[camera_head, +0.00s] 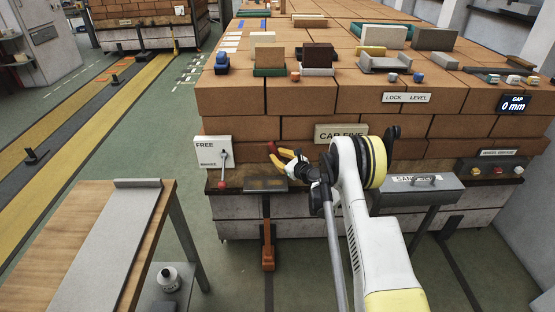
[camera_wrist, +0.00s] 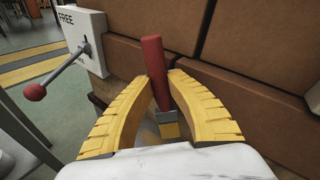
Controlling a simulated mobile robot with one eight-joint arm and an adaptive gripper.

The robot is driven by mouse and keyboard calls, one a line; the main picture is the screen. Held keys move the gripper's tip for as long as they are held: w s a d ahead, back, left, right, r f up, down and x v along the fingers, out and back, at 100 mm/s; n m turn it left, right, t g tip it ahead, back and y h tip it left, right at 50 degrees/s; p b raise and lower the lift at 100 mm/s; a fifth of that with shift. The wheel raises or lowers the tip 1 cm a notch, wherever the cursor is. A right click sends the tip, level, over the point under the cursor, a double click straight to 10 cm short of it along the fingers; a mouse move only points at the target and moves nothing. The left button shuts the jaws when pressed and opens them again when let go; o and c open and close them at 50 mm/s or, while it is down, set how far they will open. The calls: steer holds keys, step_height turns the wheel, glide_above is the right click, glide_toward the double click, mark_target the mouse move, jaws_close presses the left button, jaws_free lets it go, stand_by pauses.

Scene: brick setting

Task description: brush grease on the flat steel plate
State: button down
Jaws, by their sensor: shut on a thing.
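My gripper (camera_head: 283,154) has yellow fingers and is shut on a brush with a red handle (camera_wrist: 154,60). The handle points up and away between the fingers in the wrist view, with a grey metal collar and a yellow end nearest the palm. In the head view the red handle (camera_head: 272,147) shows at the fingertips, in front of the brick stack. A long flat grey plate (camera_head: 108,245) lies on the wooden bench at the left, well apart from my gripper. A smaller dark flat plate (camera_head: 265,184) sits just below my gripper. I cannot tell which one is the steel plate.
A white FREE panel (camera_head: 212,158) with a red-knobbed lever stands left of my gripper; the lever also shows in the wrist view (camera_wrist: 60,75). The brick stack (camera_head: 290,95) rises close behind. A grey box (camera_head: 418,188) is at the right.

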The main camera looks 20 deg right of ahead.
mark_target(276, 148)
steer(key=shift+r, duration=0.2)
steer(key=shift+r+p, duration=0.3)
steer(key=shift+r, duration=1.2)
steer(key=shift+w, duration=0.1)
